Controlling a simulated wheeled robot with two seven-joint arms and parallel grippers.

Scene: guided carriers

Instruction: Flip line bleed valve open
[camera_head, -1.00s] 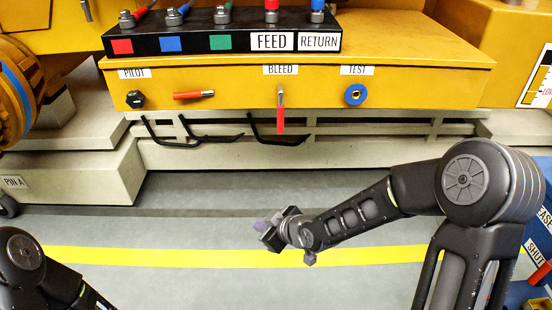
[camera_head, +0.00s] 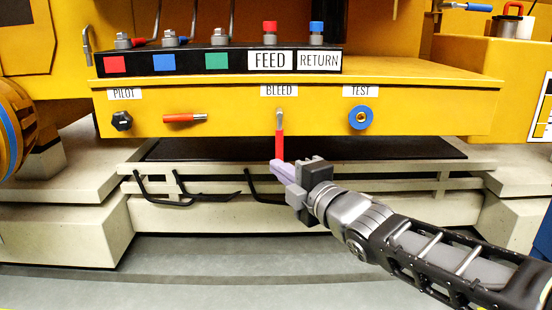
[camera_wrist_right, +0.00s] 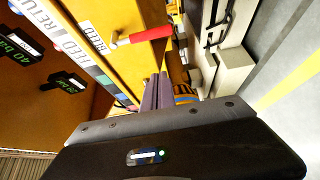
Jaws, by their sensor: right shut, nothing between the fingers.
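The bleed valve has a red lever (camera_head: 279,146) that hangs straight down from its metal stem, under the BLEED label (camera_head: 279,91) on the yellow panel front. My right gripper (camera_head: 276,166) is shut and empty. In the head view its purple fingertips are just below the lever's lower end; I cannot tell whether they touch it. In the right wrist view the red lever (camera_wrist_right: 150,35) lies ahead of the shut purple fingers (camera_wrist_right: 157,92), with a gap in the picture. My left gripper is out of view.
A second red-handled lever (camera_head: 185,118) lies horizontal left of BLEED. A dark knob (camera_head: 122,121) sits under PILOT and a blue ring port (camera_head: 361,118) under TEST. Black hooks (camera_head: 165,190) and a pale rail lie below. A black block (camera_head: 215,62) with FEED and RETURN fittings stands above.

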